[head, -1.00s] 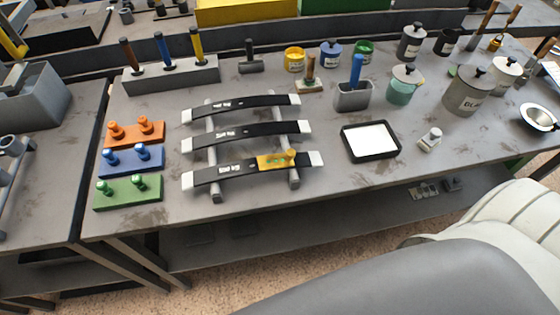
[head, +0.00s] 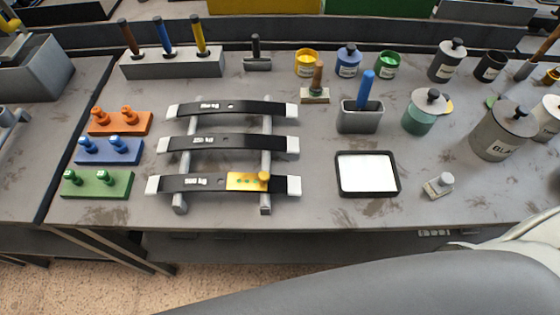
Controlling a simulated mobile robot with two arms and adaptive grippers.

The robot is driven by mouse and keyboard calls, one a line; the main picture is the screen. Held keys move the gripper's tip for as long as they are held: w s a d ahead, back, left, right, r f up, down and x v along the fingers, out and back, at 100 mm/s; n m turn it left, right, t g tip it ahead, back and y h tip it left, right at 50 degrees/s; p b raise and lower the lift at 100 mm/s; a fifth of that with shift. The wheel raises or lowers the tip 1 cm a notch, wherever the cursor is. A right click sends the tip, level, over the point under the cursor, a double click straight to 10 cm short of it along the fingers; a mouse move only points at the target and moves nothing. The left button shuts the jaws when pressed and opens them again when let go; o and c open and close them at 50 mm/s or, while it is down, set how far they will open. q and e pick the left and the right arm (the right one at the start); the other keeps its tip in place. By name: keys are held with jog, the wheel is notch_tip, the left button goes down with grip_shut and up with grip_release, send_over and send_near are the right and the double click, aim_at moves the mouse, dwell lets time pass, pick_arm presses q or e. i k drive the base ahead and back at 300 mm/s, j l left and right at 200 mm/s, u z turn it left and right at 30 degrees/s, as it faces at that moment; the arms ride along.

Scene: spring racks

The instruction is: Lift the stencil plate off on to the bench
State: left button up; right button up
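The stencil plate (head: 243,182) is a small yellow plate with a knob at its right end. It lies on the right half of the nearest black leaf spring (head: 208,184), on the spring rack (head: 181,203). Green marks show on its face. The bench (head: 310,215) is grey and stained, with bare surface in front of and to the right of the rack. Neither of my grippers is in the head view. A grey part and a pale part, likely my own body, fill the lower right.
Orange, blue and green blocks with pegs (head: 96,184) stand left of the rack. A black-rimmed white tray (head: 367,193), a grey holder with a blue handle (head: 360,118) and a small stamp-like block (head: 439,186) are to the right. Paint pots (head: 306,64) line the back.

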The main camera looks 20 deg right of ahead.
aim_at(262, 177)
jog(key=l, duration=0.15)
jog(key=k+l+u, duration=0.3)
jog(key=k+u, duration=0.35)
jog(key=k, duration=0.1)
